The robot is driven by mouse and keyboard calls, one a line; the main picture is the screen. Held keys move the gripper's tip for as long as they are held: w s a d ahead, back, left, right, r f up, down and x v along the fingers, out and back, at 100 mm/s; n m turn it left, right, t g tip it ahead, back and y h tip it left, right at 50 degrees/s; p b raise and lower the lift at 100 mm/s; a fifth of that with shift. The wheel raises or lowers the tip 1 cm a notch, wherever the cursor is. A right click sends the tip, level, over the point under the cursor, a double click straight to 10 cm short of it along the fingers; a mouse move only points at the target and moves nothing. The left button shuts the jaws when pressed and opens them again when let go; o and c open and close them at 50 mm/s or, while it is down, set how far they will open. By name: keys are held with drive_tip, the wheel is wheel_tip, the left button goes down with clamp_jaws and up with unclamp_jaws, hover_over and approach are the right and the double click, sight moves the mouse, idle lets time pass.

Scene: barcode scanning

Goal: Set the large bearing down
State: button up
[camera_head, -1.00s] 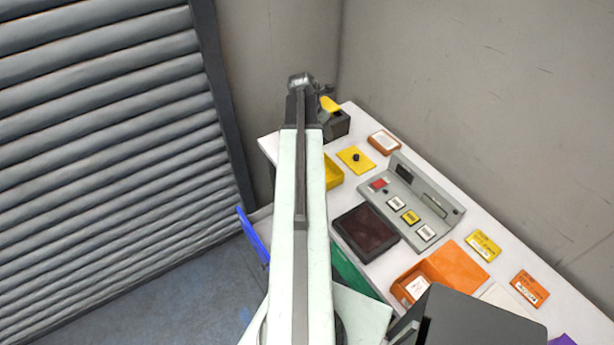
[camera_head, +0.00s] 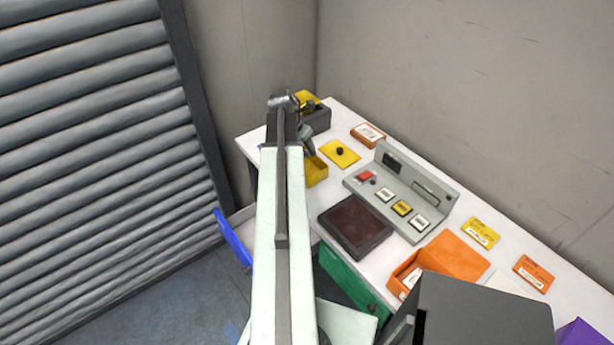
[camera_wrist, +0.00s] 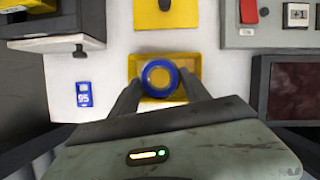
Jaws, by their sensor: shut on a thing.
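The large bearing appears as a blue ring with a tan inner band (camera_wrist: 159,64) in the wrist view. My gripper (camera_wrist: 160,92) is shut on it, one dark finger on each side. The bearing is over a small yellow bin (camera_wrist: 192,60) and covers part of its inside; I cannot tell whether it touches the bin floor. The bearing is hidden there.
A yellow plate with a black knob (camera_head: 340,152) lies behind the bin. A grey panel with buttons (camera_head: 400,190) and a dark red pad (camera_head: 355,225) stand to the right. A dark box (camera_head: 318,118) is at the back. A blue label (camera_wrist: 84,94) lies left of the bin.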

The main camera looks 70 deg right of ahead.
sight(307, 170)
drive_tip(key=shift+f+b, duration=4.7)
drive_tip(key=shift+f, duration=0.3)
drive_tip(key=o, duration=1.6)
drive_tip(key=shift+r, duration=0.1)
drive_tip(key=shift+o, duration=0.2)
drive_tip(key=shift+r+p, duration=0.3)
drive_tip(key=shift+p, duration=0.1)
drive_tip(key=p+v, duration=1)
drive_tip(key=v, duration=0.1)
drive_tip(key=shift+w+a+r+p, duration=0.2)
drive_tip(key=shift+r+p, duration=0.1)
drive_tip(key=shift+p, duration=0.1)
